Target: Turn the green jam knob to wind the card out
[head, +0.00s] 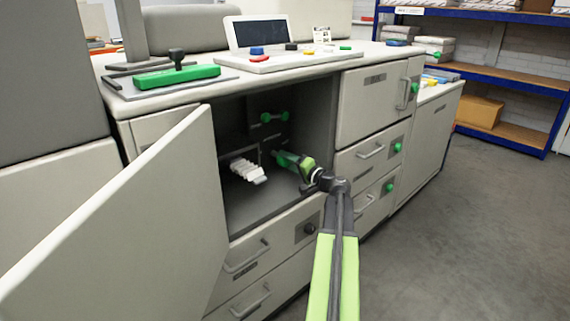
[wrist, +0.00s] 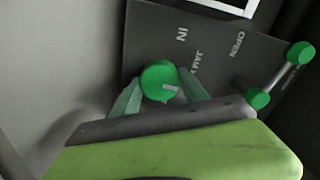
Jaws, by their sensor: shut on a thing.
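The green jam knob (wrist: 159,78) is round with a pale mark on its face. It sits on a dark panel (wrist: 205,45) lettered JAM, IN and OPEN, in the wrist view. My gripper (wrist: 160,97) has one finger on each side of the knob and is shut on it. In the head view my gripper (head: 284,158) reaches into the open compartment, and the knob is largely hidden there. The crumpled, pleated white card (head: 248,170) sticks out inside the compartment, left of my gripper.
A bar with green ends (head: 274,117) is above my gripper; it shows close right of the knob in the wrist view (wrist: 280,75). The open door (head: 125,215) stands at left. Drawers (head: 245,255) are below the compartment. The floor (head: 480,220) at right is clear.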

